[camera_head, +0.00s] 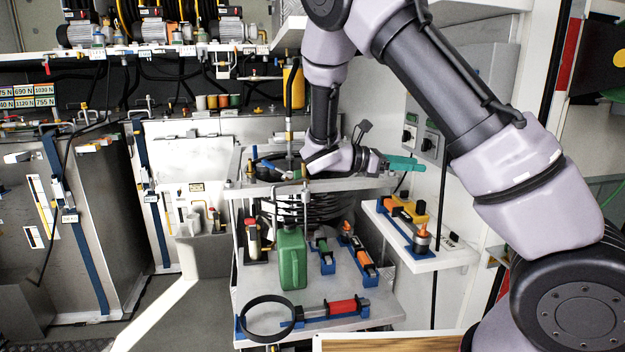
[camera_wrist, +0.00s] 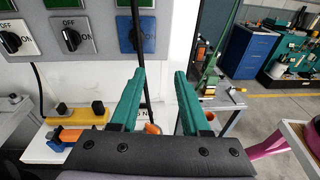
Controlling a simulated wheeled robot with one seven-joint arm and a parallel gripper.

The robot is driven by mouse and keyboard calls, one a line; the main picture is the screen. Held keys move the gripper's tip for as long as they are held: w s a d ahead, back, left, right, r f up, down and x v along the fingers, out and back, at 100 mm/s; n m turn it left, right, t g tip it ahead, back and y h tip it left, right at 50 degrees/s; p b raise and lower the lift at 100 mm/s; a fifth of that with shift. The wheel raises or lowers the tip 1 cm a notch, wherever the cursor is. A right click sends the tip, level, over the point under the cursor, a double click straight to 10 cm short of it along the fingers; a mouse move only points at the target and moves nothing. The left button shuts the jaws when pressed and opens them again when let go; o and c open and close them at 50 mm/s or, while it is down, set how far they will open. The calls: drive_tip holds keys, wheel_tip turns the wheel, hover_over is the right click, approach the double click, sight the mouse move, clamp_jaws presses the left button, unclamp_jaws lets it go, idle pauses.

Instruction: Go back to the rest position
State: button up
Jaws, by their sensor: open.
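My gripper (camera_head: 402,163) has teal fingers and is at the end of my bent arm, above the right part of the shelf unit and in front of the grey switch panel. In the wrist view my gripper (camera_wrist: 160,95) shows two teal fingers apart with nothing between them. Behind the fingers are the white wall and a black cable. The fingers appear clear of the wall switches, though the exact gap cannot be judged.
A shelf unit (camera_head: 240,310) holds a green canister (camera_head: 292,258) and tools. A small side shelf (camera_head: 447,257) with tools sits below my gripper. Switch boxes (camera_wrist: 72,38) are on the wall. Strapped tanks (camera_head: 95,200) stand at left. Open floor (camera_wrist: 275,108) shows at right in the wrist view.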

drive_tip(key=s+d+r+m+g+y, duration=0.2)
drive_tip(key=s+d+m+g+y, duration=0.25)
drive_tip(key=s+m+y, duration=0.5)
drive_tip(key=s+a+r+m+t+y, duration=0.4)
drive_tip(key=s+r+m+t+y, duration=0.4)
drive_tip(key=r+m, duration=0.5)
drive_tip(key=shift+s+t+y, duration=0.35)
drive_tip(key=shift+s+t, duration=0.5)
drive_tip(key=shift+s, duration=0.4)
